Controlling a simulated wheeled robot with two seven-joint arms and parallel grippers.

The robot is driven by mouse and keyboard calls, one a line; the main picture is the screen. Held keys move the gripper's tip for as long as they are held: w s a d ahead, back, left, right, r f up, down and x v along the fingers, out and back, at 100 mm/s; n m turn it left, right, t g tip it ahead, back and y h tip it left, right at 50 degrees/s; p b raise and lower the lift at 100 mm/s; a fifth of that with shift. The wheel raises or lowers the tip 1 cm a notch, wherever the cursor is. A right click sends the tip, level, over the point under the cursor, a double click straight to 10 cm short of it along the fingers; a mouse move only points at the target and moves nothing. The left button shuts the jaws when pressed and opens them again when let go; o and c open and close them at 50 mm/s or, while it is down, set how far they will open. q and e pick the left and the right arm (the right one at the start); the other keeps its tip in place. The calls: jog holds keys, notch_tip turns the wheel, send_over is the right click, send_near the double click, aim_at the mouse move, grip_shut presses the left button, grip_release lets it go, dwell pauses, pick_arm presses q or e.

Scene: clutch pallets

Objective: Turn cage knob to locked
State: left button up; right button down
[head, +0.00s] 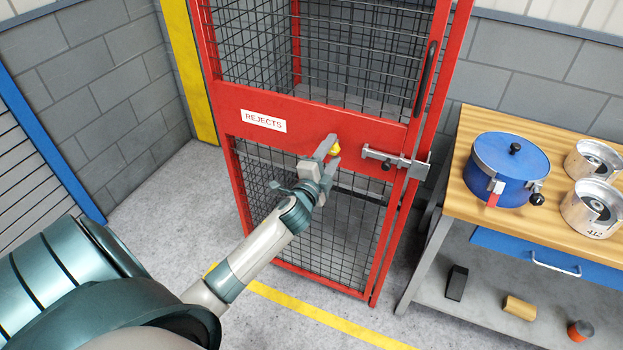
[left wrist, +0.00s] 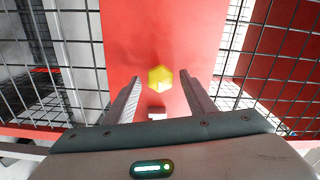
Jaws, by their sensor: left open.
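The red cage door (head: 225,118) has wire mesh panels and a white REJECTS sign (head: 263,120). A small yellow knob (head: 335,148) sits on its red middle panel, partly hidden by my gripper in the head view. In the left wrist view the faceted yellow knob (left wrist: 160,78) shows whole, with a small white mark below it. My left gripper (head: 330,155) is open and points at the door. In the left wrist view its fingers (left wrist: 158,82) stand one on each side of the knob, with a gap on both sides. My right gripper is not in view.
A grey slide bolt (head: 390,160) is on the door right of the knob. A wooden-topped workbench (head: 464,160) at the right holds a blue pot (head: 512,158) and metal clutch parts (head: 597,205). The floor (head: 170,215) left of the cage is clear.

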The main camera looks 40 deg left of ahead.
pick_arm(q)
jog(key=b+v, duration=0.3)
jog(key=v, duration=1.2)
jog(key=shift+b, duration=0.4)
jog(key=shift+d, duration=0.15)
notch_tip(320, 180, down, 23)
jog(key=n+g+h, duration=0.1)
jog(key=n+g, duration=0.1)
jog(key=g, duration=0.2)
jog(key=s+d+f+n+g, duration=0.1)
jog(key=s+f, duration=0.2)
jog(key=f, duration=0.4)
jog(key=s+d+f+n+g+h, duration=0.1)
jog(key=s+f+g, duration=0.15)
jog(key=f, duration=0.35)
jog(key=s+d+f+n+g, duration=0.1)
jog(key=s+f, duration=0.2)
jog(key=f, duration=0.4)
jog(key=s+d+f+n+g+h, duration=0.1)
jog(key=s+d+f+n+g, duration=0.3)
jog(key=s+f, duration=1.4)
jog(key=s+d+f+g, duration=0.2)
jog(key=s+f, duration=0.1)
jog(key=s, duration=0.6)
jog(key=s+d+f+n+g+h+b, duration=0.1)
jog(key=s+d+f+g, duration=0.1)
jog(key=s, duration=0.8)
notch_tip(320, 180, down, 2)
jog(key=shift+s+d+n, duration=0.3)
jog(key=shift+d, duration=0.4)
